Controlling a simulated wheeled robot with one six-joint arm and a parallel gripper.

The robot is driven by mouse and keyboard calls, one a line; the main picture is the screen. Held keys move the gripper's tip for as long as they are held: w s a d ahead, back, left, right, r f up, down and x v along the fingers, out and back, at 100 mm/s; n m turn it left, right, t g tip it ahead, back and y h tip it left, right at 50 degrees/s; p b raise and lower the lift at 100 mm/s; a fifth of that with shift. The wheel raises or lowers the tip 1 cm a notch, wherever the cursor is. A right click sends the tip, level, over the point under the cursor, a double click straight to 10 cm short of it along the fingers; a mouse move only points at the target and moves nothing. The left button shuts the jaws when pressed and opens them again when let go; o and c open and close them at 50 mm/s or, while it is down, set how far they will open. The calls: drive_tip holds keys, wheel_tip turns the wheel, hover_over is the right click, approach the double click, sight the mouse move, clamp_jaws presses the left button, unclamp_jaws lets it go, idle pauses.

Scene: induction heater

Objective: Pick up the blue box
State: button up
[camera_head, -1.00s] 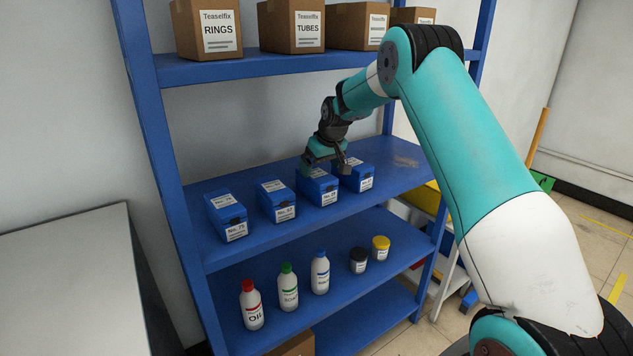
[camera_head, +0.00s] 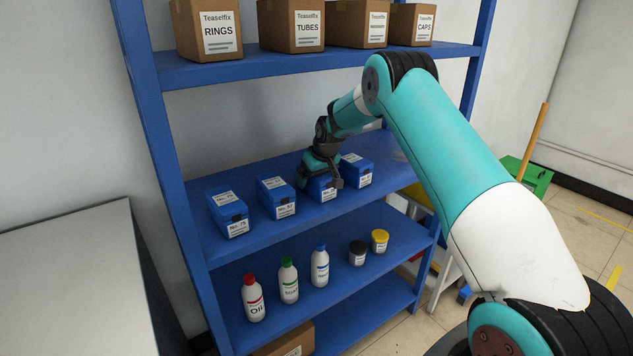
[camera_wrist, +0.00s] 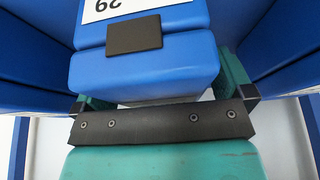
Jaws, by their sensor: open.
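Several blue boxes with white labels stand in a row on the middle blue shelf. My gripper (camera_head: 320,182) is open and down at the third blue box from the left (camera_head: 322,194), with its fingers beside the box and partly covering it. In the wrist view a blue box (camera_wrist: 145,68) with a black latch and a white label lies between the spread fingers of my gripper (camera_wrist: 163,96). I cannot tell whether the fingers touch it. The other blue boxes are the first (camera_head: 227,213), the second (camera_head: 276,197) and the fourth (camera_head: 356,170).
The blue shelf unit (camera_head: 175,172) has upright posts and an upper shelf with brown cartons (camera_head: 291,25) above my gripper. Neighbouring boxes stand close on both sides. Bottles (camera_head: 288,280) and small jars (camera_head: 380,241) stand on the shelf below. A grey table (camera_head: 70,250) is at left.

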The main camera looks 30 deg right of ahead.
drive_tip(key=shift+f, duration=0.15)
drive_tip(key=c, duration=1.3)
drive_tip(key=shift+o, duration=0.2)
